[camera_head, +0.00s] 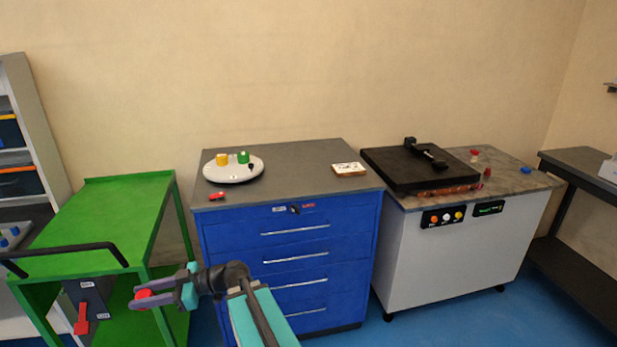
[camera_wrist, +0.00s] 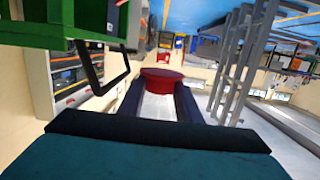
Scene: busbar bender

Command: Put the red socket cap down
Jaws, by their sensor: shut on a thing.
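The red socket cap (camera_head: 143,294) is held between the fingertips of my gripper (camera_head: 160,292) in the head view. My gripper is shut on it, in front of the green cart (camera_head: 128,205) and at the lower left of the picture. In the wrist view the red cap (camera_wrist: 161,74) sits between the two dark fingers of my gripper (camera_wrist: 160,97). Its underside is hidden there.
A blue drawer cabinet (camera_head: 350,215) carries a white round tray (camera_head: 233,175) with yellow and green caps, a red piece (camera_head: 217,196) and a small box (camera_head: 349,169). To its right stands the bender machine (camera_head: 420,172). The cart's top is bare.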

